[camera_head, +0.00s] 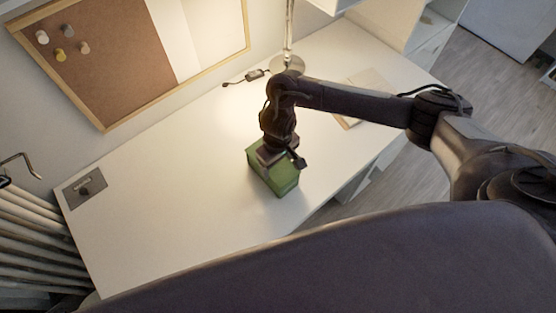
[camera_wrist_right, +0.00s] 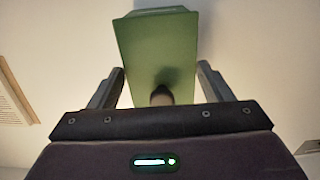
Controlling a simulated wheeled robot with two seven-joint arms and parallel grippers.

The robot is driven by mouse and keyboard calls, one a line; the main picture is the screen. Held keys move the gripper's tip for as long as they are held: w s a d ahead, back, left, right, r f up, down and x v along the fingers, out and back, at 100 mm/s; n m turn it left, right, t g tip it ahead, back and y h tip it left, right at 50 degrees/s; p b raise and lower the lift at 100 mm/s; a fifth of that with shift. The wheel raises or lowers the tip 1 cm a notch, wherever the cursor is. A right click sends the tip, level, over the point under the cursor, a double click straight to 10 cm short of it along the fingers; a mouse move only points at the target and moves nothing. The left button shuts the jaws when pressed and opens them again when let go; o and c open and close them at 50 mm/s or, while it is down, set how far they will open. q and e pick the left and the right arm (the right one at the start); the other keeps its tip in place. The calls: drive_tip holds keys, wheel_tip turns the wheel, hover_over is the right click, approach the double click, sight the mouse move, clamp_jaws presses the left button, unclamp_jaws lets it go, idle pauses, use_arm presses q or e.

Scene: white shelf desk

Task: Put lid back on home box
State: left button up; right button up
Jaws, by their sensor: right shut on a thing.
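The green home box (camera_head: 281,184) stands on the white desk, near its front right edge. My right gripper (camera_head: 272,158) points down at the top of the box from above, and my arm hides part of that top. In the right wrist view a green lid (camera_wrist_right: 158,48) with a dark round knob (camera_wrist_right: 161,95) lies between the two fingers, which are apart at its sides. My right gripper is shut on this lid. I cannot tell whether the lid touches the box or is just above it. My left gripper is not in view.
A lamp base (camera_head: 287,65) and a cable switch (camera_head: 254,75) are at the back of the white desk (camera_head: 150,210). A flat pale board (camera_head: 372,88) lies behind my right arm. The desk's left part is clear, apart from a grey inset panel (camera_head: 85,188).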

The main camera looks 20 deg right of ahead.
drive_tip(key=shift+f+p, duration=0.15)
drive_tip(key=shift+p, duration=0.65)
idle(0.8)
idle(0.3)
drive_tip(key=o, duration=1.1)
drive_tip(key=shift+c, duration=0.2)
drive_tip(key=shift+o, duration=0.2)
drive_tip(key=shift+r+p, duration=3.55)
drive_tip(key=shift+p, duration=0.8)
clamp_jaws()
